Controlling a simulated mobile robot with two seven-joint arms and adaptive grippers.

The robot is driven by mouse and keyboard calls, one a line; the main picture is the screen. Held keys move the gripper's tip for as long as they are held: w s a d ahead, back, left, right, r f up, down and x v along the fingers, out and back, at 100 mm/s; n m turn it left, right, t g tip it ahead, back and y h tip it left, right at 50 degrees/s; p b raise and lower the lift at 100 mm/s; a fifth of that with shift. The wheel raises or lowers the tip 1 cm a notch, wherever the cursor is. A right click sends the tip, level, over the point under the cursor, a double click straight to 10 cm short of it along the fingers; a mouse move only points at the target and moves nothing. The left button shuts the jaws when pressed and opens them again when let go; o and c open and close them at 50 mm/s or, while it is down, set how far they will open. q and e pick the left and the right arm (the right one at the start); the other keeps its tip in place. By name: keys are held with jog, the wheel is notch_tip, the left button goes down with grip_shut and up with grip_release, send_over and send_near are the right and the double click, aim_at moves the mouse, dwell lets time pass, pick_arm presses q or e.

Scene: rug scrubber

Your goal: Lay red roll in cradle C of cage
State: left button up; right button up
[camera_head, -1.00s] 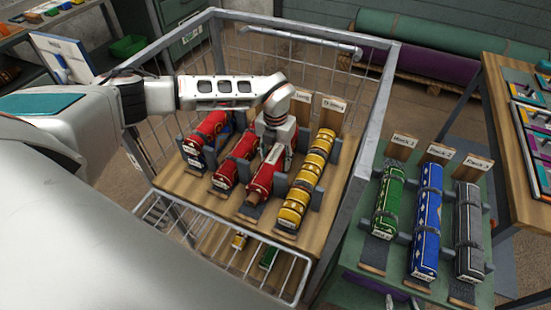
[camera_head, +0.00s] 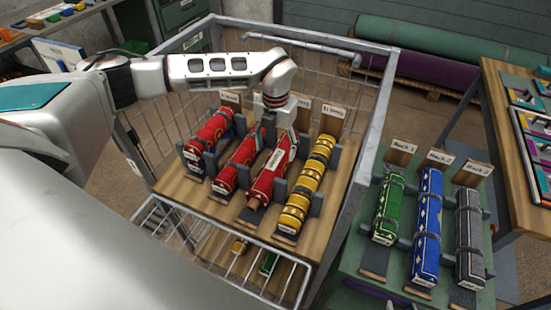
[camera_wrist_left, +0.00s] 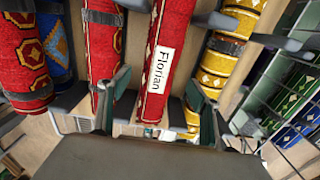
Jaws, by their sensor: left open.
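The red roll (camera_head: 268,180) with a white tag reading "Florian" lies between grey cradle posts on the wooden deck of the cage (camera_head: 215,212). It is third from the left, beside the yellow roll. It also shows in the left wrist view (camera_wrist_left: 168,50). My left gripper (camera_head: 280,128) is open above its far part. In the left wrist view the open fingers (camera_wrist_left: 158,100) stand on either side of the roll, with gaps. The cradle signs at the back are too small or hidden to read surely. My right gripper is out of view.
Two other red rolls (camera_head: 208,138) (camera_head: 235,168), with a bit of blue roll showing, lie to the left. The yellow roll (camera_head: 306,185) lies to the right. A green stand (camera_head: 400,270) holds green, blue and grey rolls. Cage bars (camera_head: 375,130) rise around the deck.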

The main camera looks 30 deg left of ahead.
aim_at(275, 159)
pick_arm(q)
jog(key=shift+r, duration=2.1)
